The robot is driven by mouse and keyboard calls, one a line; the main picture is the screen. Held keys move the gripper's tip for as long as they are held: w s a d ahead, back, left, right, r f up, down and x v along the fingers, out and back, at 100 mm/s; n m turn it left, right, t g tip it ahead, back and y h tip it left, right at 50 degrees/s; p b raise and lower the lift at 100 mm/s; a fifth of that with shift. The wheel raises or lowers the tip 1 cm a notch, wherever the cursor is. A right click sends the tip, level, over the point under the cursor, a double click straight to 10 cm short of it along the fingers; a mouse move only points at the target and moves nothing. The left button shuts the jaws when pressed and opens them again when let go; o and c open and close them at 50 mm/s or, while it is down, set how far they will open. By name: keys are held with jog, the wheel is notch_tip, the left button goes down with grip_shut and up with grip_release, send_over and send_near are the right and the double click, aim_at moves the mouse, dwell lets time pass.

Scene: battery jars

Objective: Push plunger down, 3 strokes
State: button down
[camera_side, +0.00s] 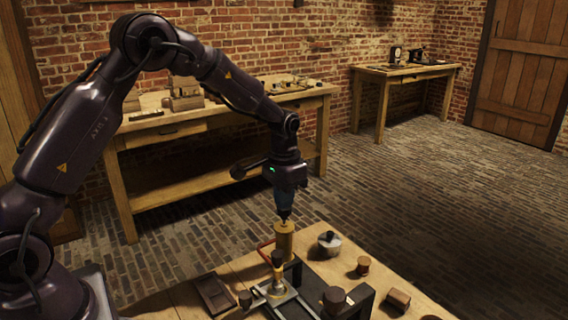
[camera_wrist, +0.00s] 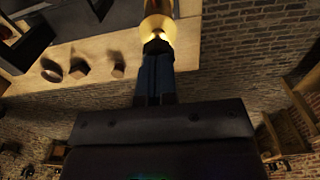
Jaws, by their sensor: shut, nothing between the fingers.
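My gripper (camera_side: 284,214) points straight down with its fingers shut and nothing between them. Its tips are at the top of an upright brass cylinder (camera_side: 284,241) on the near bench; whether they touch or hover just above is unclear. In the wrist view, my gripper (camera_wrist: 157,46) has its fingertips against or just over the round brass top (camera_wrist: 158,25). In front of the cylinder stands a black knob (camera_side: 277,258) on a short brass stem, above a small metal plate. I cannot tell for certain which of these is the plunger; the cylinder's lower part is partly hidden.
A reddish tube bends beside the cylinder. Other benches stand by the brick wall.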

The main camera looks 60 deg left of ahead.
notch_tip(320, 180, up, 13)
dwell(0.3)
dwell(0.6)
jog(key=s+d+r+t, duration=0.1)
jog(key=s+d+t, duration=0.1)
jog(key=s, duration=0.6)
jog(key=s+d+r+t, duration=0.1)
jog(key=s+d+r, duration=0.1)
jog(key=s, duration=0.7)
jog(key=s+d+r+t, duration=0.2)
jog(key=s+d, duration=0.1)
jog(key=s, duration=0.6)
jog(key=shift+r+t, duration=0.25)
jog(key=shift+t, duration=0.05)
jog(key=shift+d, duration=0.1)
